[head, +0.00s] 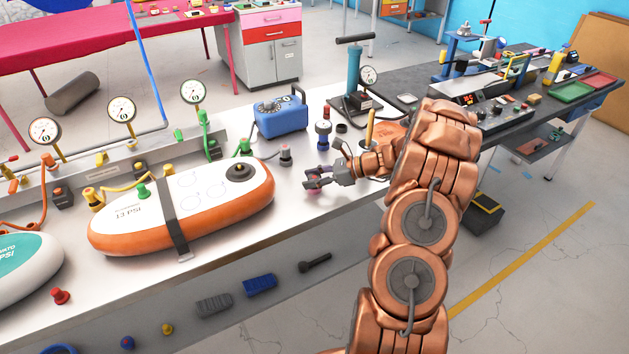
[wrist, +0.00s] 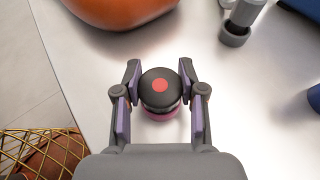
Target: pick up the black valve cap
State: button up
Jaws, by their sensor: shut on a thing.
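The black valve cap (wrist: 156,98) is round, with a red dot on top and a pinkish band low on its side. It sits between the two purple-padded fingers of my gripper (wrist: 160,104) in the wrist view. My gripper (head: 317,178) is shut on it, over the front part of the bench right of the orange and white board. In the head view the cap is small and mostly hidden by the fingers. I cannot tell whether it touches the bench top.
The orange and white board (head: 180,205) lies strapped on the bench to the left. A grey fitting (head: 286,154), a blue pump box (head: 280,117) and a blue-and-red bottle (head: 323,135) stand behind my gripper. The bench's front edge (head: 285,225) is near.

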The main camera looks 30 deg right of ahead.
jog(key=c, duration=0.4)
jog(key=shift+r, duration=0.1)
